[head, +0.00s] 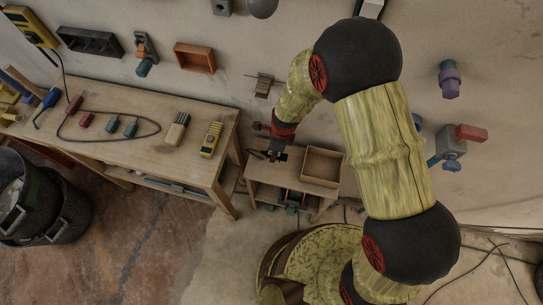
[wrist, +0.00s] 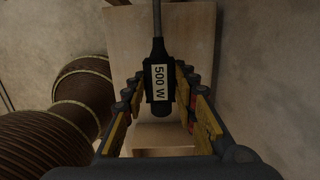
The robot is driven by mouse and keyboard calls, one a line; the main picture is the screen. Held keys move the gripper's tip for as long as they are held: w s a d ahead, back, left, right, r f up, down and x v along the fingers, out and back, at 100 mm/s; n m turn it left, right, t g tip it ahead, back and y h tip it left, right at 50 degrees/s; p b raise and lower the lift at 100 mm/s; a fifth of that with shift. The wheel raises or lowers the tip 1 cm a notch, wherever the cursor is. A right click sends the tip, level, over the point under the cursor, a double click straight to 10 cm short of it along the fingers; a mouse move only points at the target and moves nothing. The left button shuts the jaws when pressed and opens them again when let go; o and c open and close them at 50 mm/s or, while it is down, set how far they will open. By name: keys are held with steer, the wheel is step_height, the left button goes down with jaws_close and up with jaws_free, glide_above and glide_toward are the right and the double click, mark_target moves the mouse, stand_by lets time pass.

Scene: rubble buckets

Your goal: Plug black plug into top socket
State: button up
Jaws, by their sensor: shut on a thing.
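The black plug (wrist: 160,72) has a white "500 W" label and a cable running up out of the wrist view. My gripper (wrist: 160,92) is shut on it, with the fingers on both sides of its body. In the head view my gripper (head: 269,153) is low near the wall, above the left part of a small wooden stand. The plug is too small to make out there. I cannot pick out the top socket for certain in either view.
The small stand holds an open wooden box (head: 323,167). Purple (head: 449,80) and grey-blue (head: 450,146) fittings are on the wall at right. A dark bucket (head: 50,205) stands at left.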

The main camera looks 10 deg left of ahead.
steer(key=shift+w+a+f, duration=0.35)
steer(key=shift+a+f, duration=0.15)
steer(key=shift+f, duration=0.25)
steer(key=shift+w+a+f+b, duration=0.1)
steer(key=shift+f+b, duration=0.3)
steer(key=shift+f, duration=0.35)
steer(key=shift+w+a+f+b, duration=0.1)
steer(key=shift+f+b, duration=0.25)
steer(key=shift+f, duration=0.4)
steer(key=shift+s+f, duration=0.1)
steer(key=shift+f, duration=0.1)
steer(key=o, duration=1.2)
steer(key=shift+f+b, duration=0.1)
steer(key=shift+b, duration=0.35)
